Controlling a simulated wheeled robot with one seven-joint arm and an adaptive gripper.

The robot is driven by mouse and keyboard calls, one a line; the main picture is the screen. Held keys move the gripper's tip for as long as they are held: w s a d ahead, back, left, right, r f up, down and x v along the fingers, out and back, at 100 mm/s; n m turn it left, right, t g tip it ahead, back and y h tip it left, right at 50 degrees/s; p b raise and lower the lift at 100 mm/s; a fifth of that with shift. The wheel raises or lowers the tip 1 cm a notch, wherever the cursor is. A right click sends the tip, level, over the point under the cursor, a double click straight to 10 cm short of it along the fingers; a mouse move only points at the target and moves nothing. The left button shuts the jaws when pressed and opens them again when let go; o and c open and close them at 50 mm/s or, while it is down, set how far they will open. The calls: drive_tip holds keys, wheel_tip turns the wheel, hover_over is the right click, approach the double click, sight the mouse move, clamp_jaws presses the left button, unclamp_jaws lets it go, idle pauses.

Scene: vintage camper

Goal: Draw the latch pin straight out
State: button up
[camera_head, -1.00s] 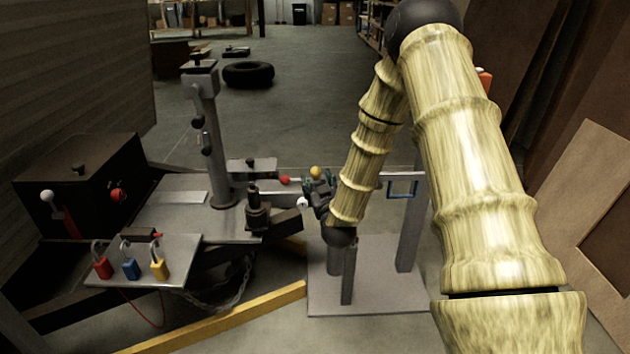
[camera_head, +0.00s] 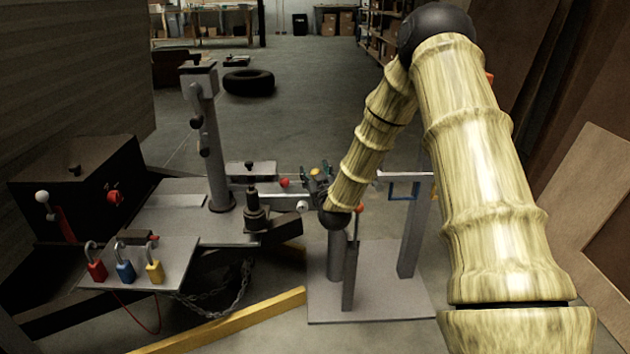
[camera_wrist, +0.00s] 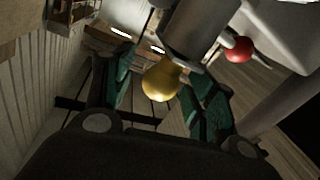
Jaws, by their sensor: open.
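In the wrist view a yellow knob (camera_wrist: 161,82) on a thick grey cylinder (camera_wrist: 197,35) sits between the green-padded fingers of my gripper (camera_wrist: 163,78). The fingers are open on either side of the knob, and I cannot tell whether they touch it. In the head view the knob (camera_head: 315,171) is small, at the right end of the grey coupler bar (camera_head: 260,187), with my gripper (camera_head: 316,182) at it. A red ball (camera_wrist: 239,50) on a short stem is to the right in the wrist view. I cannot tell which part is the latch pin; its shaft is hidden.
The red ball (camera_head: 284,183) and a white ball (camera_head: 302,206) are close to my gripper. A post with an orange-red top (camera_head: 359,209) and a blue frame (camera_head: 403,190) stand right. Padlocks (camera_head: 125,271) sit on a shelf at left.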

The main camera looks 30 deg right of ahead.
drive_tip(key=c, duration=1.2)
drive_tip(key=shift+r, duration=0.1)
wheel_tip(320, 180, up, 9)
drive_tip(key=p, duration=0.4)
drive_tip(key=shift+r, duration=0.2)
